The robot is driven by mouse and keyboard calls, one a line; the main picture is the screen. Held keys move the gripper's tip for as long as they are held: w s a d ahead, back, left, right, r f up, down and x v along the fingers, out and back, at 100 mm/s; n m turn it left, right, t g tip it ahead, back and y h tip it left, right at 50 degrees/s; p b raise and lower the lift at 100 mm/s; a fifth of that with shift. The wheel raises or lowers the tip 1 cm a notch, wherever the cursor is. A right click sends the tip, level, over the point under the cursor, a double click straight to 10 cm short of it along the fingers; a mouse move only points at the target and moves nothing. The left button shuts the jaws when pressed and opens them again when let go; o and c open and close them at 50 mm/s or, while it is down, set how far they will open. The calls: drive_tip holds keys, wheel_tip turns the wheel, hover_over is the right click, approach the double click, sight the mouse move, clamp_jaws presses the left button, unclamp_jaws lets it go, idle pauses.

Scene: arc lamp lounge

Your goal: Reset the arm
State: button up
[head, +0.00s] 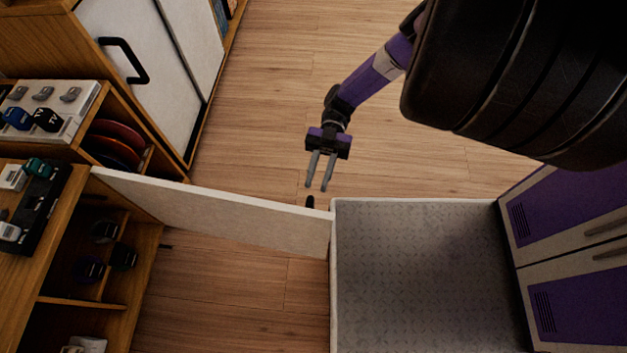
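My gripper (317,187) is in the upper middle of the head view, at the end of my purple and grey arm. The arm reaches down and to the left from the upper right. Its two grey fingers stand apart with a gap between them, and nothing is held. The fingertips appear just above the far end of an open white cabinet door (215,213) in the picture. A small black handle (310,202) shows at that end, close below the fingertips; I cannot tell whether they touch.
The open door hangs from a wooden cabinet (60,325) at left, with dark items on its shelves. Watches and small boxes sit on top. Red plates (115,138) stand in a rack. A white cabinet door (150,70) has a black handle. Wooden floor (270,80) is clear around the arm.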

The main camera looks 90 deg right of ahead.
drive_tip(key=shift+s+d, duration=0.15)
drive_tip(key=shift+d, duration=0.55)
